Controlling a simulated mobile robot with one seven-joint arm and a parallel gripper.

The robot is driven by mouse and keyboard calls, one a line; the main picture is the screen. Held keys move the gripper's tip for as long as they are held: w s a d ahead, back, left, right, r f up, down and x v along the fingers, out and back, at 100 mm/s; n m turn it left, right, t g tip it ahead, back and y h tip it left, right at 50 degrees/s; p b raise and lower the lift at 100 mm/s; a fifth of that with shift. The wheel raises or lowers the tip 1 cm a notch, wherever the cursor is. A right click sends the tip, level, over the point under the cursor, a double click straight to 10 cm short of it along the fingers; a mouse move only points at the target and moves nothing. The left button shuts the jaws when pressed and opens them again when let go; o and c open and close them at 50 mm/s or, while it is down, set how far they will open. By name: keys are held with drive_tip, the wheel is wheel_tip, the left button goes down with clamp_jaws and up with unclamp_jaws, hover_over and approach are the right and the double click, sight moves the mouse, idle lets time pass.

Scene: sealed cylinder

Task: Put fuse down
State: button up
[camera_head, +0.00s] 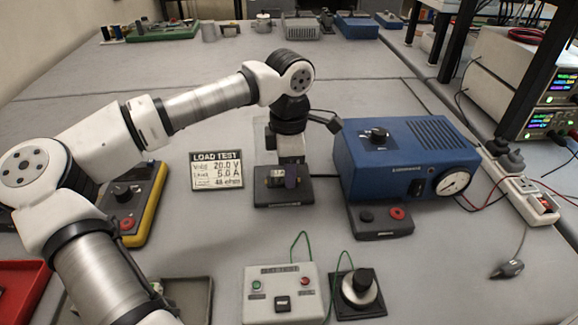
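My gripper (288,160) points down over a small black base (284,199) in the middle of the bench.
A blue box (400,155) with a dial stands close to the right of my gripper. A "LOAD TEST" card (217,169) lies left. A yellow-edged meter (134,205) and a grey switch box (283,292) are nearer. Clear bench lies behind the card.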

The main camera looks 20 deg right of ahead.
wheel_tip(320, 180, up, 12)
drive_tip(key=b, duration=0.1)
drive_tip(key=shift+b, duration=0.3)
idle(0.3)
